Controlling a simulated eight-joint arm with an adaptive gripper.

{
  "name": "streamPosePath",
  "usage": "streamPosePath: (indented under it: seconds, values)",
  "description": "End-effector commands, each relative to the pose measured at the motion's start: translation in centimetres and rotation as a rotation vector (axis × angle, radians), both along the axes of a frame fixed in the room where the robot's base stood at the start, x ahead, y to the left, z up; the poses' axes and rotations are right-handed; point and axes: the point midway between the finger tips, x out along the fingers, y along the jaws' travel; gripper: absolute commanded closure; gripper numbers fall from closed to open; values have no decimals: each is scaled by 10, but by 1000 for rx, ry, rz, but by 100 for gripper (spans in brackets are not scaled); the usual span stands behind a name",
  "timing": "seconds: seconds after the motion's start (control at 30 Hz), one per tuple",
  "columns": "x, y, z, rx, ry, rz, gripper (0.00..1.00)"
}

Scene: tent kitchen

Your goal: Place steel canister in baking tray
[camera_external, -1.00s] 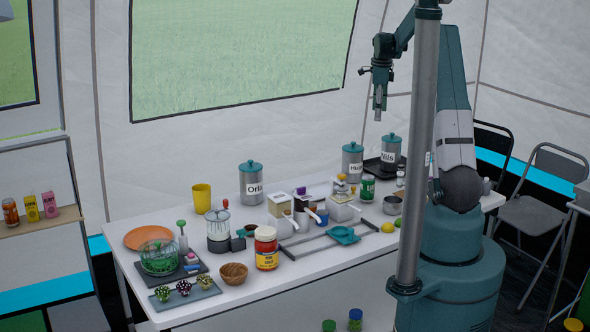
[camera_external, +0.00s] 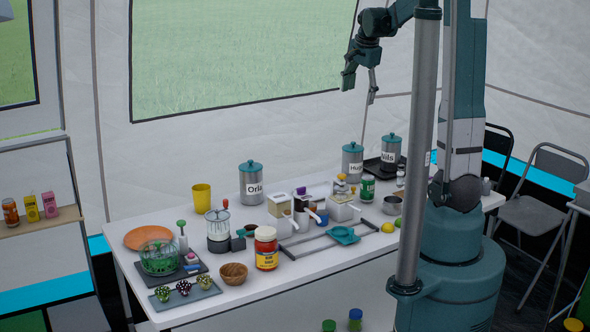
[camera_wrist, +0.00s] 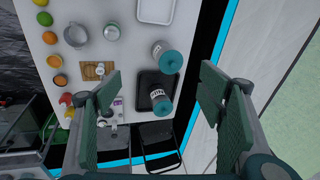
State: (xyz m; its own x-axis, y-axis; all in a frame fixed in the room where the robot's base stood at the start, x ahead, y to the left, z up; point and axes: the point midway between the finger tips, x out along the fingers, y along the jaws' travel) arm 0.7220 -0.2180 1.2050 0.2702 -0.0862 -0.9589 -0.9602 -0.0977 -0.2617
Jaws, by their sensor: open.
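Three steel canisters with teal lids stand on the white table: "Orla" (camera_external: 251,184), one whose label seems to read "Hugo" (camera_external: 352,163), and "Nils" (camera_external: 390,149). A dark, flat tray (camera_external: 372,164) lies by the "Nils" canister; it also shows in the wrist view (camera_wrist: 147,82). There, one canister (camera_wrist: 167,57) is at the tray's upper edge and another (camera_wrist: 160,99) overlaps the tray; I cannot tell if it stands in it. My gripper (camera_external: 360,85) is open and empty, high above the table's back side. Its fingers (camera_wrist: 161,88) frame the tray from above.
A white tray (camera_wrist: 156,10) lies near the dark tray. Jars, boxes, a green can (camera_external: 368,188), a pot (camera_external: 393,205) and fruit crowd the table. Folding chairs (camera_external: 545,195) stand at the right. The air around my gripper is clear.

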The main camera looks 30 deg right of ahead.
Motion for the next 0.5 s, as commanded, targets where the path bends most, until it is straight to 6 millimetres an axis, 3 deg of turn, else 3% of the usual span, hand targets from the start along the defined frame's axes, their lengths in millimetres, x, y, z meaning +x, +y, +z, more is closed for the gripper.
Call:
streamPosePath:
  seconds: [0.5]
  values:
    - [-84,86,25,-136,-65,418,32]
